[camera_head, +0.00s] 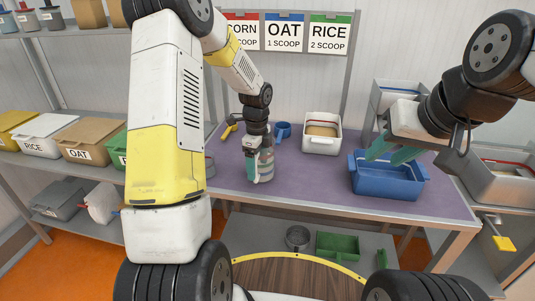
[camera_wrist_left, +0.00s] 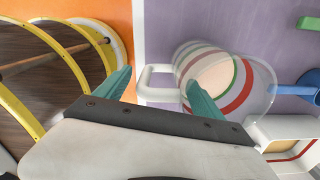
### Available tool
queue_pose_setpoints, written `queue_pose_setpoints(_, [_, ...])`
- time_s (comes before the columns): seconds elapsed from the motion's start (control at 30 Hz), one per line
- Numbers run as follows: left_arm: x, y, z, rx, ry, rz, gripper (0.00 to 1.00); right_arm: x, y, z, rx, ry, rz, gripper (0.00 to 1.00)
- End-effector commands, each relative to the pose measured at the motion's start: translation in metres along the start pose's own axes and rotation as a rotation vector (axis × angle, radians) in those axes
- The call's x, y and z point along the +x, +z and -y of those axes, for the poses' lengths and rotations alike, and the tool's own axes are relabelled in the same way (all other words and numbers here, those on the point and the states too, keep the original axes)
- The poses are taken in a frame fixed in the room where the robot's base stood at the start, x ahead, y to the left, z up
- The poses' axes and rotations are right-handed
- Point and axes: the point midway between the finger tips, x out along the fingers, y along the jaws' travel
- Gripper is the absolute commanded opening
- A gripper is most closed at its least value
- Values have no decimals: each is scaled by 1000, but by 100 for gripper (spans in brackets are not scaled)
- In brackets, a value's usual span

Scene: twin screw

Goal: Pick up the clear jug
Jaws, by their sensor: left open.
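The clear jug (camera_head: 267,166) stands on the purple table, left of its middle, partly hidden by my left gripper. In the left wrist view the jug (camera_wrist_left: 252,80) shows coloured rings and a pale handle pointing left. My left gripper (camera_head: 252,168) is at the jug's left side with its fingers pointing down. In the left wrist view my left gripper (camera_wrist_left: 156,80) is open, with the handle in the gap between its teal fingertips. I cannot tell whether they touch it. My right gripper (camera_head: 391,152) is open and empty over the blue bin.
The blue bin (camera_head: 388,188) stands on the right of the table (camera_head: 310,190). A white bin of grain (camera_head: 322,144) and a blue cup (camera_head: 282,131) stand behind the jug. A yellow-handled tool (camera_head: 229,129) lies at the back left. The table's middle front is clear.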

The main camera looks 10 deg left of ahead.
Motion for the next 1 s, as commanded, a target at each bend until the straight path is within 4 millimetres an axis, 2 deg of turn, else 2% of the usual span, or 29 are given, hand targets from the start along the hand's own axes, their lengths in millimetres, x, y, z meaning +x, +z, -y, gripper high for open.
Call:
queue_pose_setpoints(0.1, [20,0,-1,-1,3,-1,78,0,0,0,0,0,0,36])
queue_pose_setpoints(0.2, [29,0,0,0,1,-1,78,0,0,0,0,0,0,36])
queue_pose_setpoints(0.47, [32,0,0,0,0,0,78,0,0,0,0,0,0,36])
queue_pose_setpoints(0.57, [32,0,0,0,0,0,63,0,0,0,0,0,0,36])
queue_pose_setpoints(0.87, [32,0,0,0,0,0,4,0,0,0,0,0,0,36])
queue_pose_setpoints(0.9, [32,0,0,0,0,0,0,0,0,0,0,0,0,36])
queue_pose_setpoints(1.0, [31,0,1,0,-3,0,0,0,0,0,0,0,0,36])
